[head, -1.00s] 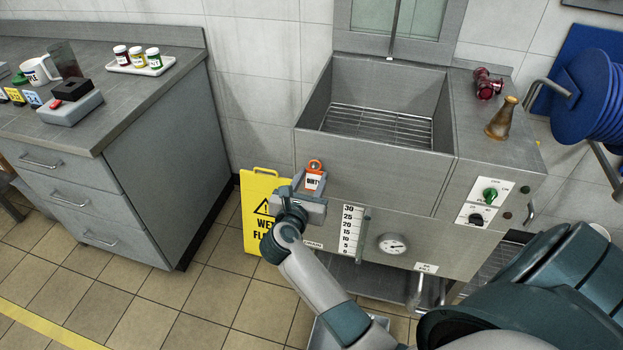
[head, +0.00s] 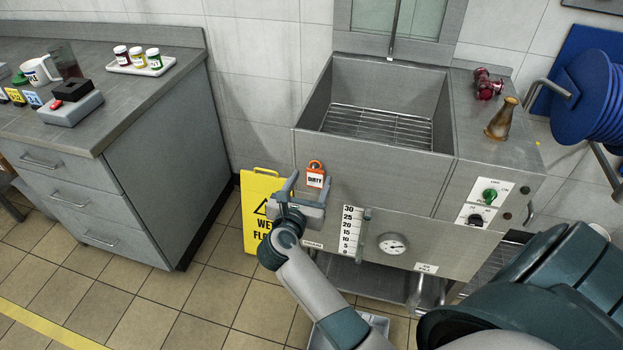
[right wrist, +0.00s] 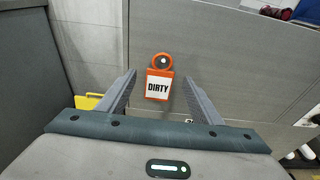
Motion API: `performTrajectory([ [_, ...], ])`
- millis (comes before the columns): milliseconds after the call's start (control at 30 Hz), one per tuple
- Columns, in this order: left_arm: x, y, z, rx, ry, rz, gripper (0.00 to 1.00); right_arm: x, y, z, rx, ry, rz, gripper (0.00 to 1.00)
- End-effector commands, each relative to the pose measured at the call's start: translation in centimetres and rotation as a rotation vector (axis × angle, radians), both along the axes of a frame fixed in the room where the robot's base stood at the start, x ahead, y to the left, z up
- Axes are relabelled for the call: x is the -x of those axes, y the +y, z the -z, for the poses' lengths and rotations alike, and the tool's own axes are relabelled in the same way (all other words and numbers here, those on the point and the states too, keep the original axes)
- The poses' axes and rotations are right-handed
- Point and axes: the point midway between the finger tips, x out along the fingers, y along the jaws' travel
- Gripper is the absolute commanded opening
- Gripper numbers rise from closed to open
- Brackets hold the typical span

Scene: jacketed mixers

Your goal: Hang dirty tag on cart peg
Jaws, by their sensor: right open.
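The dirty tag (head: 315,178), orange and white with a ring at its top, hangs upright against the front of the steel sink unit, near its left corner. In the right wrist view the tag (right wrist: 158,84) reads DIRTY, and a light peg end shows inside its ring. My right gripper (head: 307,183) is open just in front of and below the tag. In the right wrist view its fingers (right wrist: 158,92) stand apart on both sides of the tag, with gaps, touching nothing visible. My left gripper is not in view.
The steel sink unit (head: 400,190) has a gauge, knobs and a scale on its front. A yellow wet-floor sign (head: 256,205) stands close left of my right gripper. A steel counter (head: 160,120) is at the left, with open tiled floor in front.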

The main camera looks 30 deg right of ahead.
Motion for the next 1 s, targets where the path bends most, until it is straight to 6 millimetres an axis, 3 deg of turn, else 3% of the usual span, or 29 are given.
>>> performTrajectory([
  [600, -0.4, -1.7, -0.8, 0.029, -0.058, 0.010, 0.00, 6.2, 7.2, -1.7, -0.002, 0.002, 0.000, 0.60],
  [1000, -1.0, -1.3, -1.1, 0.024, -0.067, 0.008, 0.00, 6.8, 7.9, -1.9, -0.001, 0.001, 0.001, 0.60],
])
